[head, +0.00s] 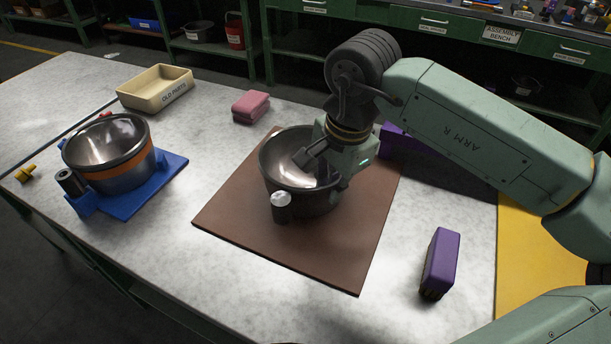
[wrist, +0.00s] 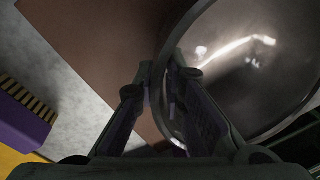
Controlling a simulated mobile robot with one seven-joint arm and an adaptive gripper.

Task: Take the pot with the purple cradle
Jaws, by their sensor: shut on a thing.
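The dark grey pot (head: 300,205) is at the brown mat (head: 335,262), with a dark, white-topped knob (head: 281,207) on its near side. A purple cradle (head: 396,148) shows behind my gripper, mostly hidden by my arm. My gripper (head: 318,152) is at the pot's far right rim, fingers pointing down. In the wrist view, my gripper (wrist: 160,85) is shut on the pot's rim, and the pot (wrist: 245,70) fills the right side. I cannot tell whether the pot's base touches the mat.
A second pot (head: 115,170) with an orange band sits on a blue cradle (head: 165,185) at left. A beige tray (head: 155,92) and pink sponges (head: 250,106) lie at the back.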

